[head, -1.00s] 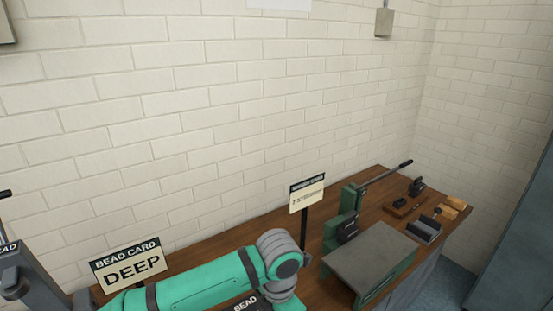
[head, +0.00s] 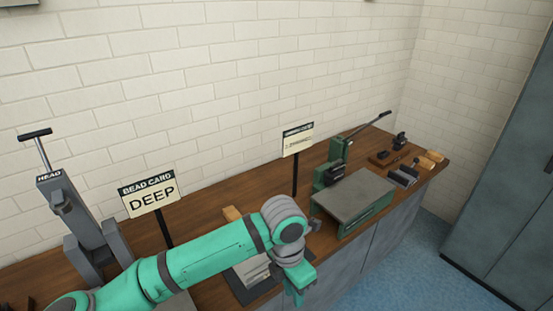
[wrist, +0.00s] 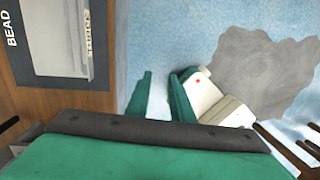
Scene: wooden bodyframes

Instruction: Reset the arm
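My green arm (head: 210,255) reaches across the lower middle of the head view, bent at a grey joint. My gripper (head: 297,296) hangs below that joint, in front of the bench's front edge. In the wrist view my gripper (wrist: 160,98) shows two green fingers apart, with bare blue floor between them. It is open and holds nothing.
The wooden bench (head: 190,222) runs along the brick wall. It bears a grey lever tool (head: 80,222), a "BEAD CARD DEEP" sign (head: 150,196), a grey tray (wrist: 60,80) and a green press (head: 350,196). A grey cabinet (head: 505,200) stands right. Blue floor (head: 400,270) is clear between.

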